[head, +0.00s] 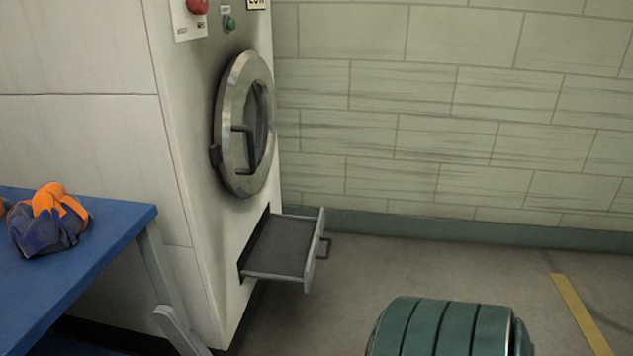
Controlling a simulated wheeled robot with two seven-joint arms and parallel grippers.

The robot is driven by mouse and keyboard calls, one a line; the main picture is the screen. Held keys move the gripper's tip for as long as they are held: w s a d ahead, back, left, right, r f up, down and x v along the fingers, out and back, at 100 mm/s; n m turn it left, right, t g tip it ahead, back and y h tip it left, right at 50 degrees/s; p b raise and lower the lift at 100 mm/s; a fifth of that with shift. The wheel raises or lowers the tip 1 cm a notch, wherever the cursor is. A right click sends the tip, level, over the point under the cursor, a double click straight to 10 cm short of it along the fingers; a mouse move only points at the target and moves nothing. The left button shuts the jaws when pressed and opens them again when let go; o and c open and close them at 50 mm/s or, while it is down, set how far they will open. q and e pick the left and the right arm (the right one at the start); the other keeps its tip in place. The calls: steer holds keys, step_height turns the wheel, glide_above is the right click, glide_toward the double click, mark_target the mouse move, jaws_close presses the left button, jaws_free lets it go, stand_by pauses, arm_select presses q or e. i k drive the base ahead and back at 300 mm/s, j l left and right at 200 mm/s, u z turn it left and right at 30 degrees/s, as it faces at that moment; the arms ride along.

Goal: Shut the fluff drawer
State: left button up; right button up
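The fluff drawer (283,248) sticks out of the lower front of a tall pale machine (215,220), below its round door. It is open, with a grey floor and a light front panel (315,250). The drawer looks empty. Neither of my grippers is in view. A green ribbed rounded shape at the bottom edge could be part of my own arm; I cannot tell.
A blue table (85,270) with an orange and grey-blue cloth bundle (50,220) stands at left. The round door (245,125) is shut. Red (197,6) and green (230,24) buttons sit above it. Open floor (440,265) lies right of the drawer, before a block wall (455,120).

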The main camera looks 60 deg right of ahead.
mark_target(286, 251)
steer(key=z, duration=0.45)
steer(key=l+z, duration=0.15)
steer(key=z, duration=0.3)
steer(key=l+z, duration=0.1)
steer(key=z, duration=0.4)
steer(key=k+l+z, duration=0.1)
steer(key=z, duration=0.35)
steer(key=i+l+u, duration=0.65)
steer(key=i+l, duration=0.15)
steer(key=i, duration=0.1)
